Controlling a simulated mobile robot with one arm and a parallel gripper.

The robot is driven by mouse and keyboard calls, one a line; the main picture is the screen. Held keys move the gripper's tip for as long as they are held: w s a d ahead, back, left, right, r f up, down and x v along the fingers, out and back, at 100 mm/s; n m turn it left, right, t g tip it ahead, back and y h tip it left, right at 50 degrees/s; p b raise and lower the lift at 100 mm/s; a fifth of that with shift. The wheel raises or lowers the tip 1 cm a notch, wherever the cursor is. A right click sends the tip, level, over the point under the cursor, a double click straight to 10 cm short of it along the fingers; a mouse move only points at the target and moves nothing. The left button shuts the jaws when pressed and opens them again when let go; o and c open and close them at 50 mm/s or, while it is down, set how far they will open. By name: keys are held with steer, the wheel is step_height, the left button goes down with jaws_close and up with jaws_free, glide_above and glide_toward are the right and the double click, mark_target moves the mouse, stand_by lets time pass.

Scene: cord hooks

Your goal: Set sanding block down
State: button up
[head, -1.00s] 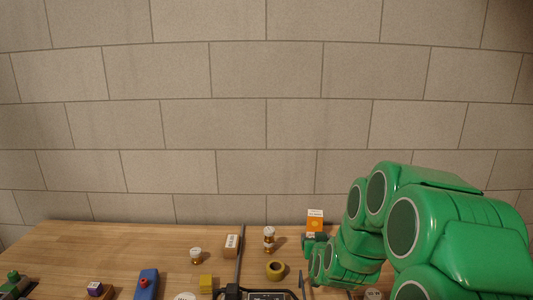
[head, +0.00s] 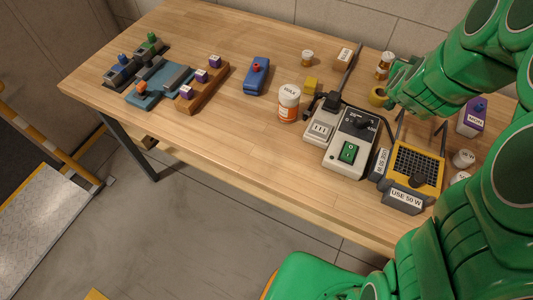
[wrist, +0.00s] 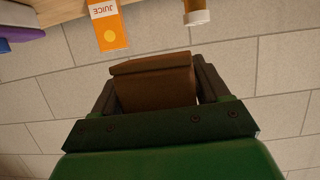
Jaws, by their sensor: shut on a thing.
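My gripper (wrist: 155,85) is shut on a brown block, the sanding block (wrist: 155,88), which fills the gap between the two dark fingers in the wrist view. In the head view my green arm reaches in from the right, and its gripper end (head: 393,88) is over the back right of the wooden workbench (head: 220,125). The held block cannot be made out there. I cannot tell its height above the bench.
A grey power unit (head: 338,138) and a yellow grid-topped device (head: 415,168) stand in front. A juice carton (wrist: 108,24) shows in the wrist view. Bare bench lies at front left.

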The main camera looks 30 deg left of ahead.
steer(key=s+a+r, duration=0.3)
steer(key=a, duration=0.7)
steer(key=shift+a+m+h, duration=0.3)
steer(key=s+a+r, duration=0.2)
steer(key=s+a, duration=0.6)
steer(key=a, duration=0.1)
steer(key=shift+a+h, duration=0.15)
steer(key=shift+h, duration=0.15)
steer(key=m+h, duration=0.1)
glide_above(268, 152)
steer(key=shift+a+f, duration=0.1)
steer(key=shift+f, duration=8.8)
steer(key=shift+f, duration=0.2)
steer(key=o, duration=1.1)
